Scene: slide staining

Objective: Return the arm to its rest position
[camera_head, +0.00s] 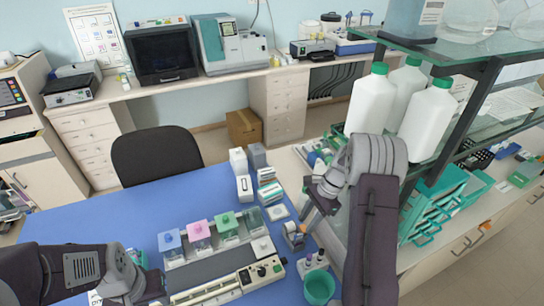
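My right arm rises from the lower right and bends down at the wrist, with its gripper (308,222) low over the right side of the blue table (85,215). This gripper is just above a small grey and orange item (293,238); whether they touch, and how far the fingers are apart, is too small to tell. My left arm comes in at the lower left. Its gripper (150,286) is low beside the staining station and mostly hidden by the wrist.
A control panel with knobs (262,272) lies in front of the jars. A green cup (319,287) stands at the right front. White boxes (243,187) stand behind. A shelf with white bottles (428,118) rises close to my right arm. The table's left part is clear.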

